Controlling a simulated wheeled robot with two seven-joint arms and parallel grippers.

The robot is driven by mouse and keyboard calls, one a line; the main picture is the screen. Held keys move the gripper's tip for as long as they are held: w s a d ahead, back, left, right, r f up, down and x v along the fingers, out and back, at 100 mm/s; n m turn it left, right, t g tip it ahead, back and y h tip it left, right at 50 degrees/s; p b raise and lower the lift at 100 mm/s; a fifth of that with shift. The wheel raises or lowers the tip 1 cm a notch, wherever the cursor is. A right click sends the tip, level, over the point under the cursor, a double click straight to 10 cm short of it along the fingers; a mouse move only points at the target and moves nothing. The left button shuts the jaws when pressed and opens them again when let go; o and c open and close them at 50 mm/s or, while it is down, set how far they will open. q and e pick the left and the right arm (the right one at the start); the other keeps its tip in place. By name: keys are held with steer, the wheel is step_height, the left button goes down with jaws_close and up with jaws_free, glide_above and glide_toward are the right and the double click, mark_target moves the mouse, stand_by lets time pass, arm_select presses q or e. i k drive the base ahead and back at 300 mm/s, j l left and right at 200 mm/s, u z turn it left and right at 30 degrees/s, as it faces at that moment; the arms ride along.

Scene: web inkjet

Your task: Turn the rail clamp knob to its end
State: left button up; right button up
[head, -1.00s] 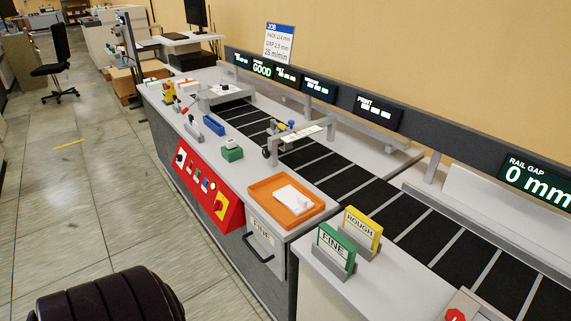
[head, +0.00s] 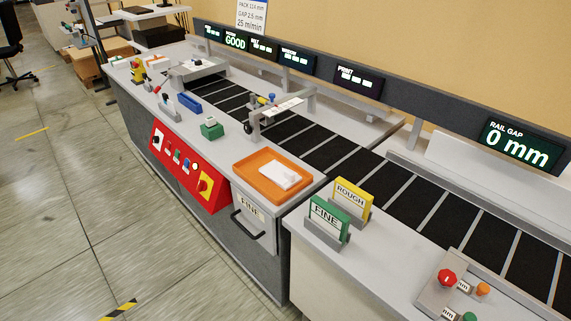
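No knob carries a readable rail clamp label, so I cannot tell which one it is. A small bracket (head: 284,106) stands over the belt, with a blue knob (head: 271,97) on top and a dark round knob (head: 249,127) on its near side. A grey control panel at the lower right has a red knob (head: 446,277), an orange knob (head: 482,289) and a green knob (head: 470,316), cut by the frame edge. The rail gap display (head: 522,145) reads 0 mm. Neither of my grippers is in view.
The black slatted belt (head: 352,154) runs along the bench. An orange tray (head: 262,183) holds a white item. Green FINE (head: 328,217) and yellow ROUGH (head: 352,197) cards stand in front of the belt. A red switch panel (head: 188,172) is on the bench's front.

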mark_target(446, 277)
steer(key=l+z, duration=0.15)
steer(key=z, duration=1.35)
steer(key=j+u, duration=0.1)
steer(key=u, duration=1.4)
steer(key=k+l+z, duration=0.1)
steer(key=z, duration=0.25)
steer(key=k+l+z, duration=0.1)
steer(key=z, duration=0.2)
steer(key=k+l+z, duration=0.1)
steer(key=z, duration=0.25)
